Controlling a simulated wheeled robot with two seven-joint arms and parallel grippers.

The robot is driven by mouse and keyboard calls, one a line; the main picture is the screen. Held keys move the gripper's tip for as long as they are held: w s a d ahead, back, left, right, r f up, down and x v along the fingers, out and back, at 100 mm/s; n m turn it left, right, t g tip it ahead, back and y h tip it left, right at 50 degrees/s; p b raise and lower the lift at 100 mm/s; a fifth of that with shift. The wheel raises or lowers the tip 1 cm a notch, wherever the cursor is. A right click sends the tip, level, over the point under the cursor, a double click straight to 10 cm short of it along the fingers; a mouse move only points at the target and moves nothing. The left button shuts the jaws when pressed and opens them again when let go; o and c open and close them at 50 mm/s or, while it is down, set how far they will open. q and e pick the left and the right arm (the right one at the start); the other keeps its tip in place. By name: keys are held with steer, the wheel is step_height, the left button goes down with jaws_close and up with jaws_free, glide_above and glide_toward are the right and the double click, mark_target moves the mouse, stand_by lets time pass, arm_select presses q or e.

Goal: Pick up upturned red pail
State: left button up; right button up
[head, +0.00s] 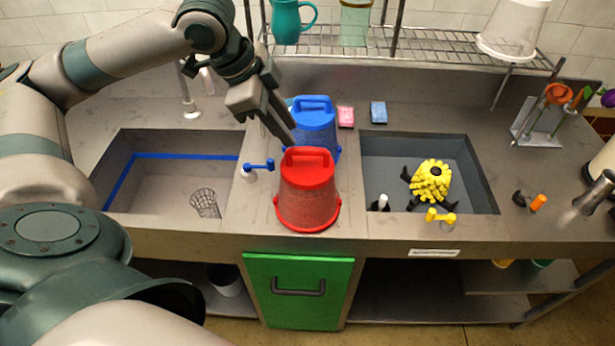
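The upturned red pail (307,199) stands on the counter between the two sinks, its wide rim down and a raised red grip on top. My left gripper (284,130) hangs from the upper left, with its fingers pointing down and right. In the picture its fingertips are just above and left of the red pail's top, apparently clear of it. The fingers hold nothing that I can see, and their gap is hard to judge. My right gripper does not show.
An upturned blue pail (318,131) stands close behind the red one. A blue-handled tap (260,166) is to its left. A yellow object (432,182) lies in the right sink (377,156). Pink (346,116) and blue sponges (378,112) lie behind. A wire shelf (440,41) runs above.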

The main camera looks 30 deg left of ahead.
mark_target(303, 149)
arm_select(q)
steer(key=shift+x, duration=2.2)
steer(key=shift+p, duration=0.3)
steer(key=shift+w+d+f+p, duration=0.2)
steer(key=shift+f+p, duration=0.15)
steer(key=shift+f, duration=0.2)
steer(key=shift+p+x, duration=0.5)
steer(key=shift+x, duration=1.45)
steer(key=shift+w+a, duration=0.1)
steer(key=shift+w, duration=0.05)
jaws_close()
